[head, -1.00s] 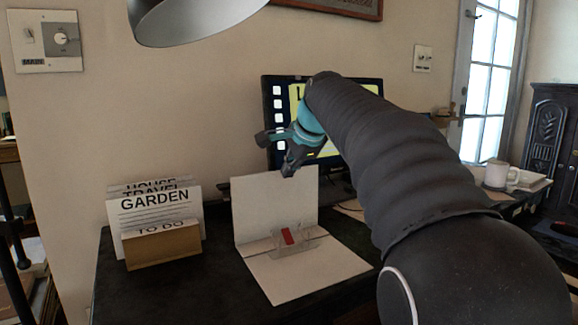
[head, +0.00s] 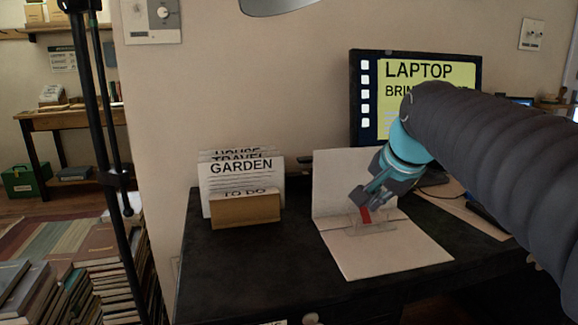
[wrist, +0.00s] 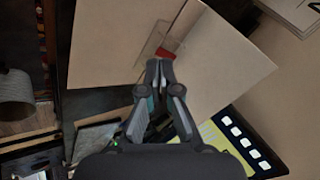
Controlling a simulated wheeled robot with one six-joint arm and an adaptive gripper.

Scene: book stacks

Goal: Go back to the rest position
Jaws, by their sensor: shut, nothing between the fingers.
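My gripper (head: 360,197) is shut and empty, pointing down to the left in the head view. It appears in front of an open cream folder (head: 360,260) on the dark desk (head: 225,275). In the wrist view its shut fingertips (wrist: 160,64) appear just below a small red piece (wrist: 167,54) on a clear holder on the folder. I cannot tell how high the fingertips are above it. The red piece also shows in the head view (head: 365,215), just below the fingertips in the picture. My arm comes in from the right.
A wooden card holder (head: 245,211) with labelled cards stands left of the folder. A monitor (head: 380,130) stands behind my gripper. A lamp shade (head: 275,6) hangs above. Stacked books (head: 120,285) and a dark pole (head: 100,130) are at the left. A mug (wrist: 15,95) shows in the wrist view.

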